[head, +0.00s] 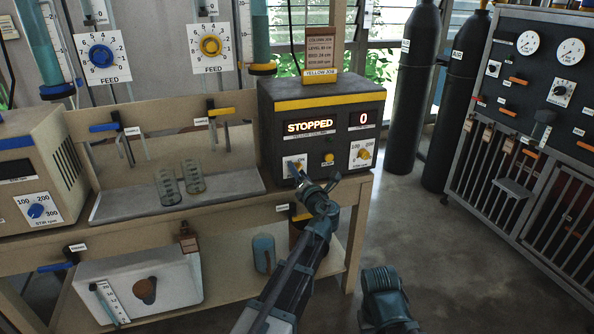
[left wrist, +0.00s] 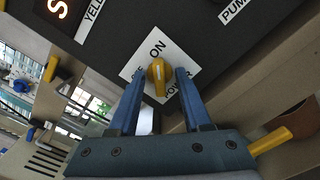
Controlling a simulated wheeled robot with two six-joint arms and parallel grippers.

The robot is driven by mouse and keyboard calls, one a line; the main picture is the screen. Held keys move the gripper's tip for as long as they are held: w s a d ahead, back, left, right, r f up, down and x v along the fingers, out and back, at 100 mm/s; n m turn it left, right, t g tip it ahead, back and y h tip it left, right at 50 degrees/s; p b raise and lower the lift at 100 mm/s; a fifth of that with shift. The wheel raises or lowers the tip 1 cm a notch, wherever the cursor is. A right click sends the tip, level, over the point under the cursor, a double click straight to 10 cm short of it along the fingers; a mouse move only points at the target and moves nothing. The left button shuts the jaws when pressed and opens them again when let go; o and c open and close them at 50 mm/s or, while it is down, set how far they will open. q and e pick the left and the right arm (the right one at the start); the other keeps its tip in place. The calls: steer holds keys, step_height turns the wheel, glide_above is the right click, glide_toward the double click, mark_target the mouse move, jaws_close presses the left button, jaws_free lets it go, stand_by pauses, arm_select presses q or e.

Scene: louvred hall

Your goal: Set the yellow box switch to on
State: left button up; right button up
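The yellow box (head: 322,110), a dark case with a yellow stripe, stands at the right end of the bench. Its display reads STOPPED and a smaller one reads 0. Its yellow power switch (left wrist: 157,72) sits on a white label with ON and POWER; another word at its left is partly hidden. A white mark shows on the knob; I cannot tell its setting. My left gripper (left wrist: 160,80) is open, its fingers on either side of the switch with gaps. In the head view my left gripper (head: 317,183) covers part of the label. My right gripper's fingers are not visible.
A yellow pump button (head: 328,158) and a stir dial (head: 364,154) are close by on the same panel. Two glass beakers (head: 194,179) stand on the tray at left. Gas cylinders (head: 415,85) and a dark panel cabinet (head: 545,75) stand at right.

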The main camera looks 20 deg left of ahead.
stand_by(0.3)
arm_select(q)
steer(key=v, duration=0.7)
stand_by(0.4)
